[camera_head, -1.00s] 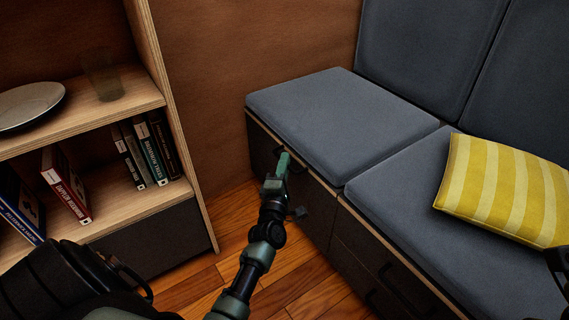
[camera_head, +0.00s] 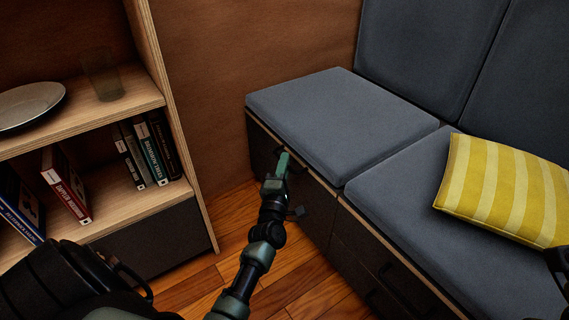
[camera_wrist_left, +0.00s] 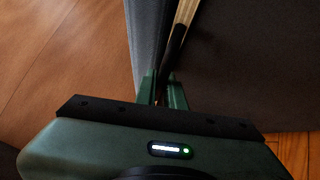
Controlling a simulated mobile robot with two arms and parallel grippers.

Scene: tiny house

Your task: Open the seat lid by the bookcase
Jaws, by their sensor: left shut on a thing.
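The seat lid by the bookcase carries a grey cushion (camera_head: 335,115) and has a pale wooden edge (camera_head: 264,124). It lies flat and closed on its dark box. My left gripper (camera_head: 283,160) is at the front of this box, just under the lid's edge. It is shut on a dark handle, which shows between the fingers and beside the wooden edge in the left wrist view (camera_wrist_left: 178,38). The fingers hide part of the handle. A dark piece at the right edge of the head view may belong to my right gripper; its jaws cannot be made out.
The bookcase (camera_head: 181,125) stands on the left with books, a plate (camera_head: 28,104) and a glass (camera_head: 103,76). A second seat cushion (camera_head: 440,220) adjoins on the right, with a yellow striped pillow (camera_head: 505,190) on it. Wooden floor (camera_head: 235,215) lies between bookcase and seat.

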